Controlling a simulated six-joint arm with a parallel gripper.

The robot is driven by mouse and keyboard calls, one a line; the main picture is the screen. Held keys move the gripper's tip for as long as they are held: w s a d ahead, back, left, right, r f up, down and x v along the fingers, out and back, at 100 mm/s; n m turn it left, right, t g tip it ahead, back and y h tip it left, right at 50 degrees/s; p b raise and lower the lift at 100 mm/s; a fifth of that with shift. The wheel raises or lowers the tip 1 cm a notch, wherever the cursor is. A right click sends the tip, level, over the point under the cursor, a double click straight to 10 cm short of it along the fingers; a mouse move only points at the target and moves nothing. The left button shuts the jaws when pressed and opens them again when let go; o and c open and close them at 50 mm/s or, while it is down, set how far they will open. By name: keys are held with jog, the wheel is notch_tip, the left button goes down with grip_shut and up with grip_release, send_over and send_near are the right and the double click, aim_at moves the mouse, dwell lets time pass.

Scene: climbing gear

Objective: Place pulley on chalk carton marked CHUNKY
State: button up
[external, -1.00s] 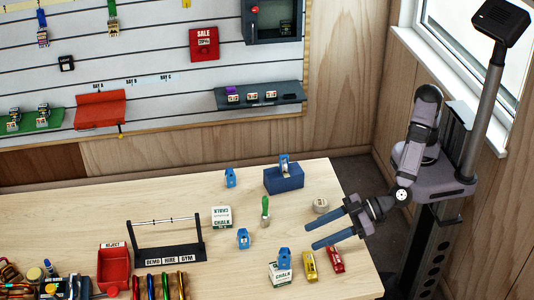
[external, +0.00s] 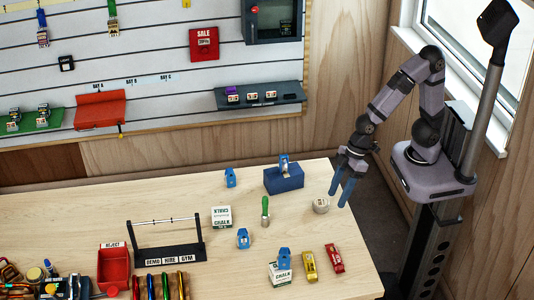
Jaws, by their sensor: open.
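Several blue pulleys are in view. One pulley (external: 230,178) stands at the back of the table, one (external: 243,238) stands nearer the middle, and one (external: 284,164) is on a dark blue block (external: 284,180). Another pulley (external: 284,257) is on or against a white and green chalk carton (external: 279,274) at the front. A second chalk carton (external: 222,217) stands in the middle with a bare top. The print is too small to tell for sure which carton says CHUNKY. My gripper (external: 338,198) is open and empty, fingers pointing down near the table's right edge.
A grey round item (external: 321,205) lies just left of my gripper. A green-handled brush (external: 265,211), a yellow item (external: 310,266) and a red item (external: 334,259) are nearby. A black rack (external: 170,250) and red reject bin (external: 114,268) stand left.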

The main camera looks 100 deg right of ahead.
jog(key=s+d+f+m+g+h, duration=0.1)
jog(key=s+d+g, duration=0.3)
jog(key=s+d, duration=0.6)
jog(key=s+f+h, duration=0.1)
jog(key=s, duration=0.1)
jog(key=shift+s, duration=0.35)
